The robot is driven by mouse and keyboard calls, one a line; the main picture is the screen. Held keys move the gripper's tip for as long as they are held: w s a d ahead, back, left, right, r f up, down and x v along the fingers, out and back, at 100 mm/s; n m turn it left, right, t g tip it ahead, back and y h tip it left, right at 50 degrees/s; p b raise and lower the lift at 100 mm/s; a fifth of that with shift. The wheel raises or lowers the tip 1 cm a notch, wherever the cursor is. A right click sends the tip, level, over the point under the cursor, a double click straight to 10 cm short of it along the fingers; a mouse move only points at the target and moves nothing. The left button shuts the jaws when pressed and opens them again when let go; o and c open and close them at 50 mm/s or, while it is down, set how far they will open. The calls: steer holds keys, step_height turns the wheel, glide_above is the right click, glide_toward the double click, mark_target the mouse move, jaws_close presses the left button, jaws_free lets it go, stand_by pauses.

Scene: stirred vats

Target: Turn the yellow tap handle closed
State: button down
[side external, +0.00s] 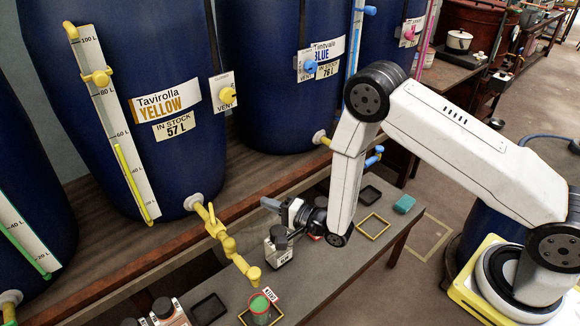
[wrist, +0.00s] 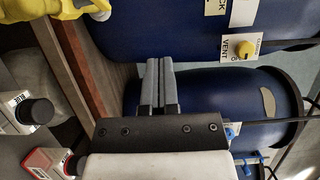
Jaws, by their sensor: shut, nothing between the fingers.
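The yellow tap (side external: 219,232) sticks out from the white bung low on the blue vat labelled Tavirolla Yellow (side external: 130,60). Its spout end hangs above a cup with green contents (side external: 260,306). Part of the tap also shows at the top left of the wrist view (wrist: 62,9). My gripper (side external: 266,203) is to the right of the tap, apart from it. In the wrist view its two grey fingers (wrist: 158,72) are pressed together and empty. The handle's exact angle is hard to tell.
A black tray (side external: 208,308), a yellow square outline (side external: 373,225) and a teal block (side external: 404,203) are on the bench. A yellow vent knob (side external: 228,95) is on the vat.

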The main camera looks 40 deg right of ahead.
mark_target(213, 218)
step_height(213, 218, down, 10)
steer(key=shift+f, duration=0.2)
steer(key=shift+w+a, duration=0.1)
steer(key=shift+w, duration=0.05)
steer(key=s+a+x, duration=0.1)
steer(key=a+x, duration=0.1)
steer(key=x, duration=1)
steer(key=shift+w+a, duration=0.2)
steer(key=shift+a, duration=0.2)
steer(key=shift+r, duration=0.1)
